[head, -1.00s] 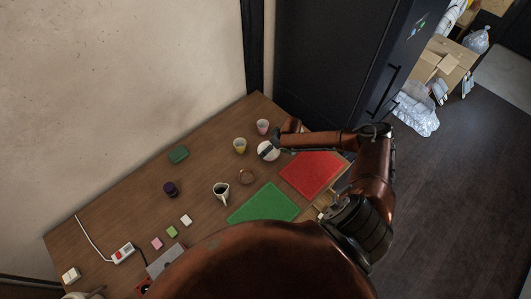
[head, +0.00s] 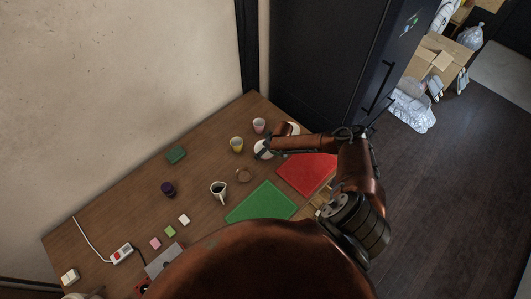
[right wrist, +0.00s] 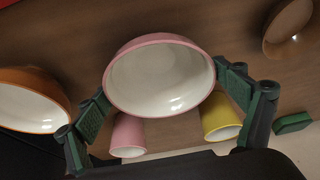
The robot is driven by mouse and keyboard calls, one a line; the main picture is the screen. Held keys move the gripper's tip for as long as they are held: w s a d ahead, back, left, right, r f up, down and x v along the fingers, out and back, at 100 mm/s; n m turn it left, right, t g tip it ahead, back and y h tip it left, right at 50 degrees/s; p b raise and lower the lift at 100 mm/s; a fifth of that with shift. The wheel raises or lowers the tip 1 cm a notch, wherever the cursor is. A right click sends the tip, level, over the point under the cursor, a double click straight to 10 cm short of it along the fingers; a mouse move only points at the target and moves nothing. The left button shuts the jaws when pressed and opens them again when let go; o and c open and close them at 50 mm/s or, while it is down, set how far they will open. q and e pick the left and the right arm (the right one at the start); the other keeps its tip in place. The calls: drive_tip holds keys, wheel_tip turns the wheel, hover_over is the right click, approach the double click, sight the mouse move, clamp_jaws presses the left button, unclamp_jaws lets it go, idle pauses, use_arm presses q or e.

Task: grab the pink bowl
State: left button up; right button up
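The pink bowl (right wrist: 160,75), pink outside and white inside, sits in the middle of the right wrist view. In the head view its white inside (head: 261,149) shows partly, with my right arm over it. My right gripper (right wrist: 165,95) is open, its fingers spread wide on either side of the bowl. The fingertips are close to the rim at left and right; I cannot tell whether they touch it. My left gripper is not in view.
An orange bowl (right wrist: 30,105) lies close beside the left finger. A pink cup (right wrist: 128,135) and yellow cup (right wrist: 221,118) stand near the bowl. A brown bowl (head: 244,175), white pitcher (head: 219,189), green mat (head: 262,202) and red mat (head: 306,172) are also on the table.

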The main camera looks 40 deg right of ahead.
drive_tip(key=shift+c, duration=0.9)
drive_tip(key=c, duration=0.3)
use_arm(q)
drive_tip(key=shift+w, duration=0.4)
use_arm(e)
drive_tip(key=c, duration=0.5)
